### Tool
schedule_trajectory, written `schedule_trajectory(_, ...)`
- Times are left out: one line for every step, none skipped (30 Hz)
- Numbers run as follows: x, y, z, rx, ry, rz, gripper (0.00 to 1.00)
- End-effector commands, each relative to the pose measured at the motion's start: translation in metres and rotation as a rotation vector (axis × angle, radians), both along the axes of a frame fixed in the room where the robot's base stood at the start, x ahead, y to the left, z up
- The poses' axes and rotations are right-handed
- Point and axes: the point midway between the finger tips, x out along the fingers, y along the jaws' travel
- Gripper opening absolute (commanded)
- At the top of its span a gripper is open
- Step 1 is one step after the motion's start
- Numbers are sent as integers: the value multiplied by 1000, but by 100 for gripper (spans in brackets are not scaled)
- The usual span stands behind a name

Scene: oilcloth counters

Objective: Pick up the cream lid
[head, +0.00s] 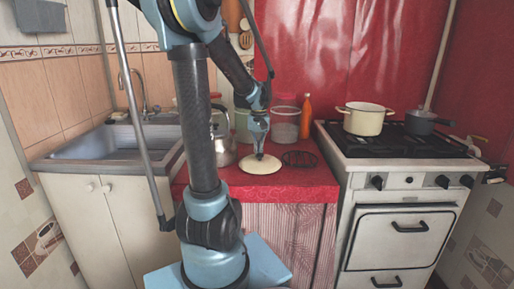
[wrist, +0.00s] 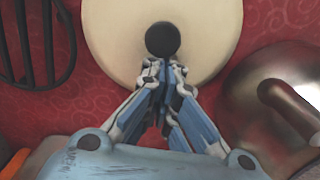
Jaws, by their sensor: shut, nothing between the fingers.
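The cream lid (head: 259,166) lies flat on the red oilcloth counter, a round disc with a dark knob at its centre. In the wrist view the lid (wrist: 110,40) fills the upper middle, with its black knob (wrist: 163,39) showing just beyond my fingertips. My gripper (head: 259,152) is over the lid, pointing down at the knob. In the wrist view my gripper (wrist: 163,66) has its fingertips together with nothing between them. They are right beside the knob; I cannot tell whether they touch it.
A black trivet (head: 299,159) lies to the right of the lid. A steel kettle (head: 222,142) stands to the left. Behind are a clear container (head: 286,122) and an orange bottle (head: 306,116). A cream pot (head: 364,119) stands on the stove (head: 387,151); a sink (head: 115,143) is at left.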

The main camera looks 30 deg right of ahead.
Motion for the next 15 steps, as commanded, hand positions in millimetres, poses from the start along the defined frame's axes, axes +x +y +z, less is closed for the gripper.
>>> schedule_trajectory(-8, 5, 0, 0, 0, -1, 0)
schedule_trajectory(-12, 7, 0, 0, 0, -1, 0)
schedule_trajectory(-16, 10, 0, 0, 0, 0, 0)
schedule_trajectory(-20, 12, 0, 0, 0, -1, 0)
schedule_trajectory(-24, 15, 0, 0, 0, -1, 0)
schedule_trajectory(-29, 17, 0, 0, 0, -2, 0)
schedule_trajectory(-33, 20, 0, 0, 0, -2, 0)
schedule_trajectory(-37, 22, 0, 0, 0, -2, 0)
schedule_trajectory(-41, 25, 0, 0, 0, -2, 0)
schedule_trajectory(-45, 27, 0, 0, 0, -1, 0)
schedule_trajectory(-49, 30, 0, 0, 0, -1, 0)
schedule_trajectory(-53, 33, 0, 0, 0, -1, 0)
schedule_trajectory(-57, 34, 0, 0, 0, -1, 0)
schedule_trajectory(-61, 37, 0, 0, 0, -2, 0)
schedule_trajectory(-65, 40, 0, 0, 0, -2, 0)
